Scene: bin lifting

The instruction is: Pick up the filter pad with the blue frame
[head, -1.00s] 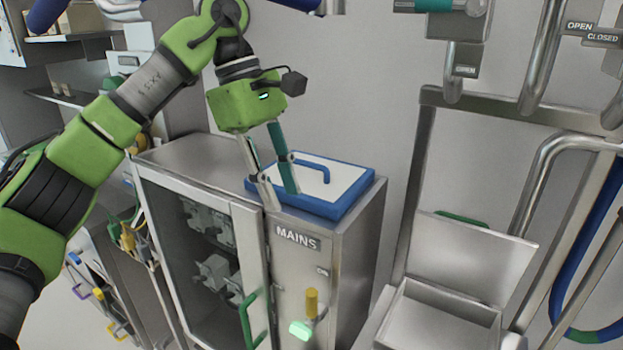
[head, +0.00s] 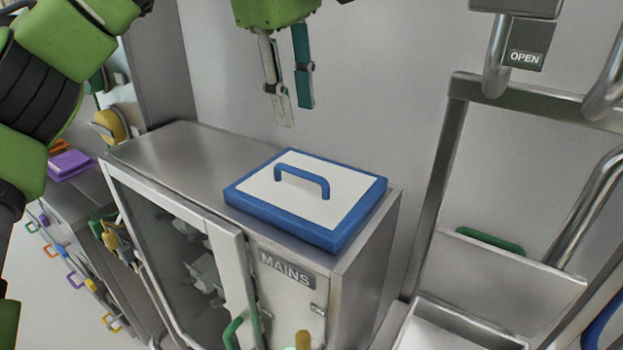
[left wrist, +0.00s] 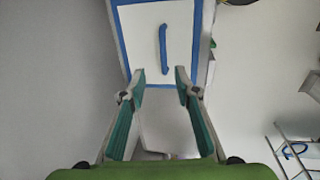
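The filter pad (head: 306,197) is a white panel with a blue frame and a blue arched handle (head: 302,178). It lies flat on top of the grey metal cabinet marked MAINS. My left gripper (head: 295,113) is above and behind the pad in the head view, apart from it, with its fingers pointing down. In the left wrist view the two fingers (left wrist: 160,78) are spread with nothing between the tips, and the pad (left wrist: 138,32) with its upright-looking handle (left wrist: 163,48) shows beyond them. My right gripper is in neither view.
The metal cabinet (head: 180,160) has a glass door and a label. Right of it stands an open metal bin (head: 465,325) with a raised lid (head: 510,265). Pipes (head: 590,210) run along the right wall. Drawers with coloured handles (head: 75,240) are at left.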

